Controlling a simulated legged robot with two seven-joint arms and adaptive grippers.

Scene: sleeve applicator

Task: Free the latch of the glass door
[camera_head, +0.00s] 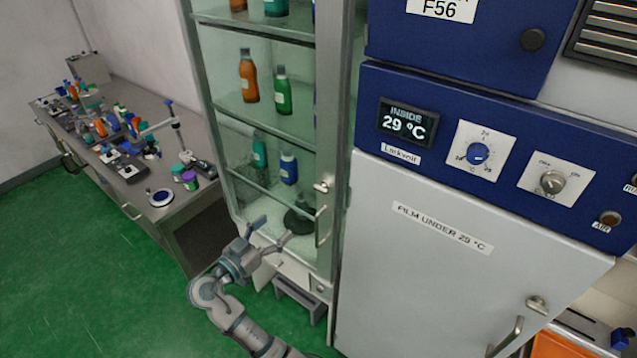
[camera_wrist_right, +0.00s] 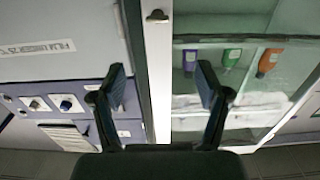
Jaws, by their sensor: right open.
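The glass door (camera_head: 267,127) fronts a tall cabinet with a pale metal frame and looks closed. Its small metal latch (camera_head: 322,187) sits on the right frame, above a vertical bar handle (camera_head: 321,227). The latch also shows at the top of the right wrist view (camera_wrist_right: 157,16), which looks upside down. My right gripper (camera_head: 271,231) is open and empty in front of the door's lower part, lower and to the left of the latch. In the right wrist view its spread fingers (camera_wrist_right: 162,72) frame the door's edge, apart from the latch. My left gripper is not in view.
Bottles (camera_head: 249,76) stand on shelves behind the glass. A blue and grey oven-like unit (camera_head: 440,240) with dials adjoins the cabinet on the right. A cluttered bench (camera_head: 180,215) stands at the left. Green floor (camera_head: 90,270) is open at the lower left.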

